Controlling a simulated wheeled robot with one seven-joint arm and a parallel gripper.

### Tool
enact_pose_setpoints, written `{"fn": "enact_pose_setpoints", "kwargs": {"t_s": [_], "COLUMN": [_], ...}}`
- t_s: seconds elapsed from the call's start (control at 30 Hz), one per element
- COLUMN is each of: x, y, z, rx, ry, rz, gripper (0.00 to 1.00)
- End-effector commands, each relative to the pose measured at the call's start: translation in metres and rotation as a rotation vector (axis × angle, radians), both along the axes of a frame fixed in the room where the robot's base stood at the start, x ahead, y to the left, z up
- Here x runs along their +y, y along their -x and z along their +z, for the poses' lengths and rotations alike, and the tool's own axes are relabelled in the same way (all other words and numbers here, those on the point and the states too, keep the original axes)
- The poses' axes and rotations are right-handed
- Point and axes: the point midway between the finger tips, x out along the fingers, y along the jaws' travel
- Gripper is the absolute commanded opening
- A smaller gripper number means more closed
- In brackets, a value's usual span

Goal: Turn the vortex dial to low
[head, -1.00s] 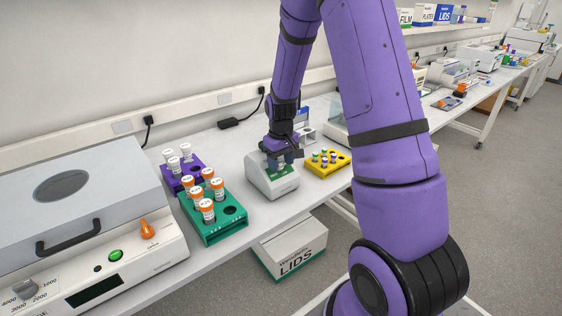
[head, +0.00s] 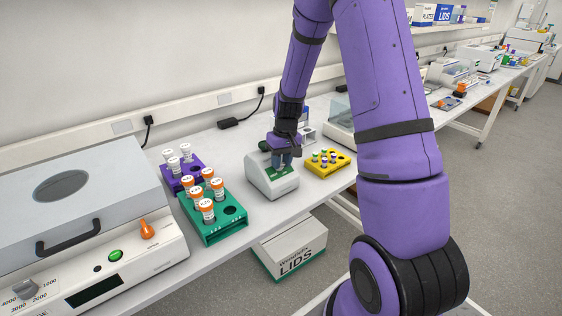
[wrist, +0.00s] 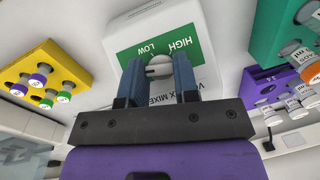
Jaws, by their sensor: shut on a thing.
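The vortex mixer (head: 272,186) is a small white machine on the bench, with a green panel (wrist: 158,35) marked HIGH and LOW that shows in the wrist view. Its pale round dial (wrist: 159,68) sits at the panel's edge. My gripper (head: 284,162) comes down from above onto the front of the mixer. In the wrist view its two blue fingers (wrist: 159,78) stand on either side of the dial and are shut on it. Where the dial points is hard to tell, as the fingers partly cover it.
A green rack (head: 229,226) of orange-capped tubes and a purple rack (head: 190,185) of white-capped tubes stand left of the mixer. A yellow rack (head: 341,163) stands close on its right. A large centrifuge (head: 130,268) fills the left of the bench.

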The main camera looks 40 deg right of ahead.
Motion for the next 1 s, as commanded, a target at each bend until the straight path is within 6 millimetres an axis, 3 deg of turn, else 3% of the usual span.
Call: {"fn": "enact_pose_setpoints", "kwargs": {"t_s": [1.0], "x": [-0.0074], "y": [0.0035], "z": [-0.0029], "rx": [0.018], "ry": [-0.547], "rz": [-0.694], "gripper": [0.05]}}
